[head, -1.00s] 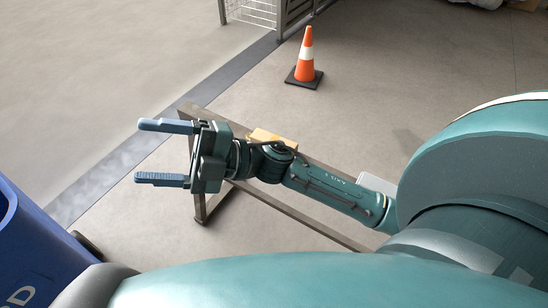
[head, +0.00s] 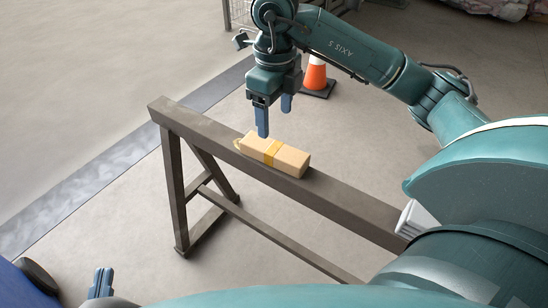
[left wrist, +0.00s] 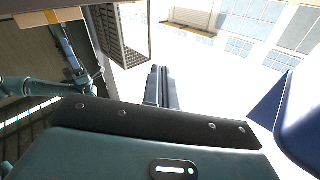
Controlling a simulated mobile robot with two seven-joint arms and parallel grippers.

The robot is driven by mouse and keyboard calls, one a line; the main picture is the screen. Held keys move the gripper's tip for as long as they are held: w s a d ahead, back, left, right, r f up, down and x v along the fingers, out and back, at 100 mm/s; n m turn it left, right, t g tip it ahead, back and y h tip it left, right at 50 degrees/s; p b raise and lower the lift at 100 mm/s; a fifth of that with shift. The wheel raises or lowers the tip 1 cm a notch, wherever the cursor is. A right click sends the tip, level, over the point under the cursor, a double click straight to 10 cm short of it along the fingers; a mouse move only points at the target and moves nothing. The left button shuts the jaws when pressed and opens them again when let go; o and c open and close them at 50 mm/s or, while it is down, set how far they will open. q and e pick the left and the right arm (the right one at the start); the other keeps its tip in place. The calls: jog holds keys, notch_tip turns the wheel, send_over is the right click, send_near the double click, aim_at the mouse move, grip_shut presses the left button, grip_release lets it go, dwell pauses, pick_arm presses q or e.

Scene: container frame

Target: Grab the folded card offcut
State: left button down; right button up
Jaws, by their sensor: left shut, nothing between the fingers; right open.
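The folded card offcut (head: 288,158) is a tan, box-like piece with a yellow band, lying on the top beam of a trestle. My right gripper (head: 274,113) points down, open and empty, just above and behind the card's left part, seemingly apart from it. In the left wrist view, the card (left wrist: 38,19) shows at the top left, with my right gripper (left wrist: 72,62) near it. My left gripper (head: 102,282) shows only its tips at the bottom left of the head view. In the left wrist view its fingers (left wrist: 161,88) are together, holding nothing.
The card rests on a brown trestle (head: 345,206). An orange and white cone (head: 315,77) stands on the floor behind my right gripper. A blue bin (head: 18,290) is at the bottom left, also in the left wrist view (left wrist: 300,115).

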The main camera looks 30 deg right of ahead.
aim_at(274, 148)
notch_tip(274, 148, down, 4)
jog(key=shift+r+b, duration=0.1)
jog(key=shift+b, duration=0.3)
jog(key=f, duration=0.1)
jog(key=f+b, duration=0.1)
jog(key=f, duration=0.1)
jog(key=f+b, duration=0.1)
jog(key=f, duration=0.1)
jog(key=shift+s+a+f, duration=0.1)
jog(key=shift+s+a, duration=0.2)
jog(key=shift+c, duration=0.2)
jog(key=c, duration=1)
